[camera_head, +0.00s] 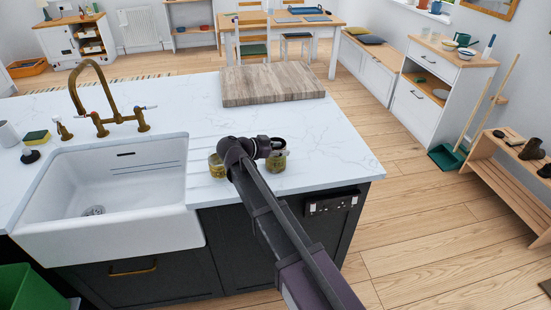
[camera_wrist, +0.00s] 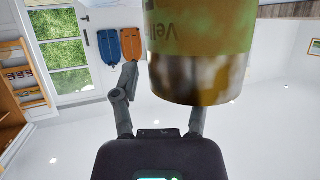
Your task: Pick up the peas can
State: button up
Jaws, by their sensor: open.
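A can with a yellow-green label (camera_wrist: 200,25) and a bare, mottled metal end fills the upper middle of the wrist view. Its label is only partly readable, so I cannot tell if it is the peas can. In the head view, a small greenish container (camera_head: 277,162) stands near the counter's front edge, partly hidden by my gripper (camera_head: 268,148). A similar yellow-green container (camera_head: 216,166) stands to its left, beside the sink. My gripper's fingers are spread and empty; the can overlaps the right finger in the wrist view. Contact is unclear.
The white counter (camera_head: 330,150) carries a wooden board (camera_head: 270,84) behind my gripper. The sink (camera_head: 120,180) and brass tap (camera_head: 90,90) lie left. A sponge (camera_head: 37,137) is at far left. Clear counter lies right of the containers.

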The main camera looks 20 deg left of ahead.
dwell(0.3)
grip_shut()
jog(key=shift+r, duration=0.15)
dwell(0.3)
jog(key=s+r+p, duration=0.2)
jog(key=s, duration=0.6)
jog(key=s+d+r+p, duration=0.1)
jog(key=s+r+p, duration=0.1)
jog(key=s, duration=0.6)
jog(key=shift+r+p, duration=0.35)
jog(key=shift+p, duration=0.15)
jog(key=shift+d, duration=0.1)
